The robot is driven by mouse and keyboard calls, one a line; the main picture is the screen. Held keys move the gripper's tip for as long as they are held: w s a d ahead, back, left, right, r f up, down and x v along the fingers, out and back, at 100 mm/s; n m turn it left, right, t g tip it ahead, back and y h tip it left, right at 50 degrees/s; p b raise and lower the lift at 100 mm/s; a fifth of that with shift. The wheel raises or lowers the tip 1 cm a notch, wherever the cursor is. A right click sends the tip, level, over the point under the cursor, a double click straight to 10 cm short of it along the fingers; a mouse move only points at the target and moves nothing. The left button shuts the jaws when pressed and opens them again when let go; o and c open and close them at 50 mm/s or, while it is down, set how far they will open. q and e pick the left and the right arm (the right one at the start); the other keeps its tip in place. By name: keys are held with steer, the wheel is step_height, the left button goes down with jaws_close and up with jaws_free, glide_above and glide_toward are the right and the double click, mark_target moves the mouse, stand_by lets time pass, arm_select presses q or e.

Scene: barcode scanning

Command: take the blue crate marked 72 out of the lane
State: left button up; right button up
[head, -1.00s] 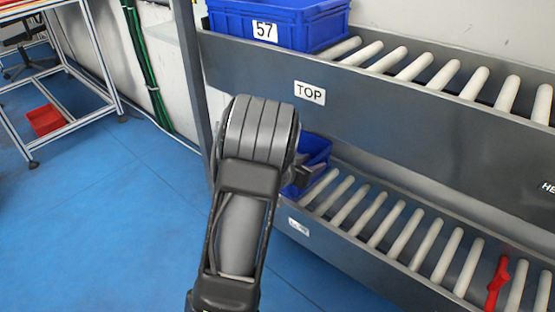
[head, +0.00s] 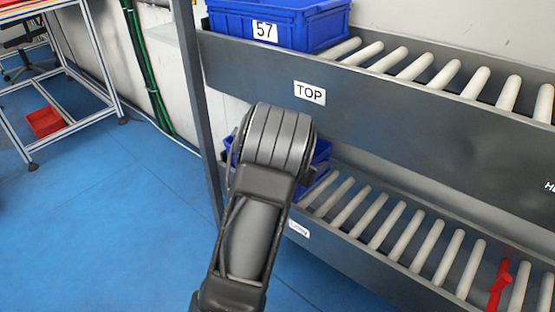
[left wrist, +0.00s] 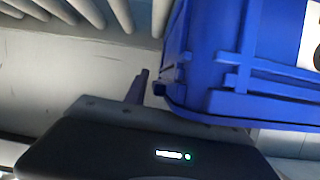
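A blue crate (head: 322,152) sits at the left end of the lower roller lane (head: 385,225), mostly hidden behind my left arm. A blue edge of it also shows left of the arm. In the left wrist view a blue crate (left wrist: 210,60) fills the upper right, with a white label cut off at the frame edge, so its number cannot be read. My left gripper (left wrist: 150,150) shows as a dark body with a small light just below that crate. Its fingertips are hidden, and I cannot tell whether it touches the crate. My right gripper is out of view.
A blue crate marked 57 (head: 275,25) stands on the upper lane, above the TOP plate (head: 310,93). A grey post (head: 198,110) stands at the lanes' left end.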

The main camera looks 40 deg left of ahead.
arm_select(q)
jaws_close()
stand_by(1.1)
